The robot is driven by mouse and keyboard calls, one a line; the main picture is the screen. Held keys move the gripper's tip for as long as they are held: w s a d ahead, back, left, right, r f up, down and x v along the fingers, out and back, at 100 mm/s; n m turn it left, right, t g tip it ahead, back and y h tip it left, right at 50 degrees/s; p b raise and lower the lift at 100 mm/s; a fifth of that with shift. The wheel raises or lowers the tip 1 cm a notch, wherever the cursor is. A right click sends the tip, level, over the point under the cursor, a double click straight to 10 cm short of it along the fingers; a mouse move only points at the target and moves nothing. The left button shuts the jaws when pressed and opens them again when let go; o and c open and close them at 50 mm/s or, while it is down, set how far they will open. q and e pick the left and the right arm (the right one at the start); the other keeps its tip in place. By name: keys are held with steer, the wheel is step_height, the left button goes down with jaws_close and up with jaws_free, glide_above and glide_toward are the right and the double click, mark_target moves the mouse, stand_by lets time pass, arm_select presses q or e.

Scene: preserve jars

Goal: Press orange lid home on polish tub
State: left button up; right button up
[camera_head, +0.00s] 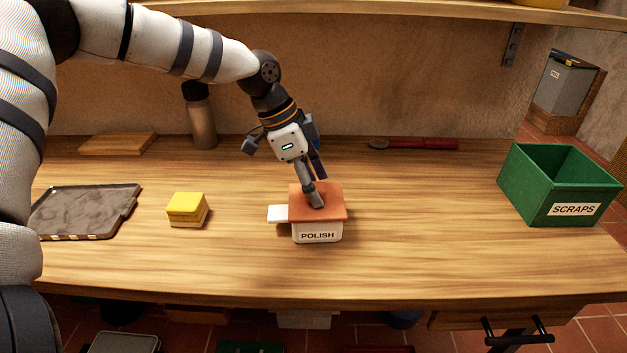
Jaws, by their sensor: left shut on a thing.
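The polish tub (317,236) is a white box labelled POLISH near the middle of the wooden bench. The orange lid (334,211) lies over its top; from this view I cannot tell whether it is fully seated. A white tab or block (279,214) sticks out at the tub's left side. My left gripper (316,200) reaches down from above, its fingers shut, with the tips at the top of the lid. The fingers hide part of the lid, and whatever small part they hold is hidden. My right gripper is not in view.
A yellow-topped block (187,209) and a dark tray (86,211) are to the left. A green SCRAPS crate (527,190) stands at the right. Behind are a board (118,144), a jar or bottle (202,124) and a red-handled tool (425,144). Bench right of the tub is clear.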

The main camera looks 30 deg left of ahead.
arm_select(q)
steer(key=shift+f, duration=0.25)
steer(key=o, duration=1)
steer(key=v, duration=1.2)
steer(key=shift+f, duration=0.1)
